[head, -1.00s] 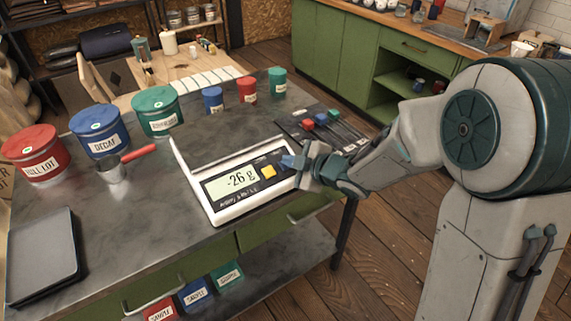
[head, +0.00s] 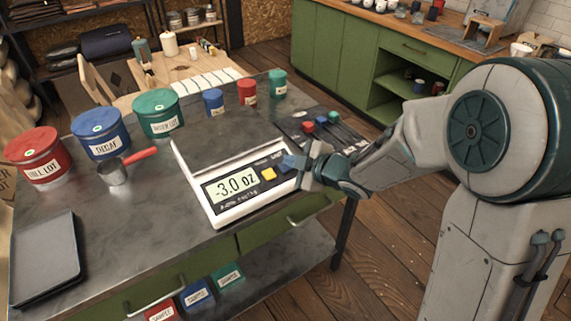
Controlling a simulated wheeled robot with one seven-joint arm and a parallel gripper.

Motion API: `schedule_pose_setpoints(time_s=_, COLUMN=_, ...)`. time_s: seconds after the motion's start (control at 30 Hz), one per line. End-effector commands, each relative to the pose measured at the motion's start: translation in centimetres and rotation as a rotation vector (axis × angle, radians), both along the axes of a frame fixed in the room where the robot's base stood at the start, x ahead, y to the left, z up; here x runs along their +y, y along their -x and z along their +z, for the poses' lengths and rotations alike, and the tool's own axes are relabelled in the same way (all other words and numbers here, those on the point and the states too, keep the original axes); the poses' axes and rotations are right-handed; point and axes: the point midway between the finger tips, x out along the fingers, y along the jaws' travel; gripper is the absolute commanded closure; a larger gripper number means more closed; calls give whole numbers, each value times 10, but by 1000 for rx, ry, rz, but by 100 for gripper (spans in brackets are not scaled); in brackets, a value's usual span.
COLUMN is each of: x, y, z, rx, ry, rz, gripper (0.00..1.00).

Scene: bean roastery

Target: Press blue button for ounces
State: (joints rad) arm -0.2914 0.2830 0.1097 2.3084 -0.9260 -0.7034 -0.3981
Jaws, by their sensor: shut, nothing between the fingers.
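A white scale (head: 222,214) with a dark weighing plate (head: 215,142) stands near the table's front edge. Its display (head: 235,187) reads "-3.0 oz". A yellow button (head: 268,174) sits just right of the display. The blue button (head: 286,163) is farther right on the panel, largely covered by my gripper. My gripper (head: 296,167) is shut and empty, with its tips at the blue button. I cannot tell whether the tips still press it.
Red (head: 36,157), blue (head: 100,134) and green (head: 158,113) canisters stand at the back left, with a red-handled scoop (head: 115,172) before them. Small tins (head: 247,91) stand behind the scale. A dark slider panel (head: 322,132) lies behind my gripper. A dark tray (head: 45,258) lies front left.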

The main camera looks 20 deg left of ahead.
Motion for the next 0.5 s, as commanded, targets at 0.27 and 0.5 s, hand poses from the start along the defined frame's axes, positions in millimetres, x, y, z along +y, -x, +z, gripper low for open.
schedule_pose_setpoints(time_s=0.27, x=-1, y=0, z=3, rx=-1, ry=-1, rz=-1, gripper=100)
schedule_pose_setpoints(time_s=0.5, x=-6, y=4, z=26, rx=-3, ry=0, rz=0, gripper=100)
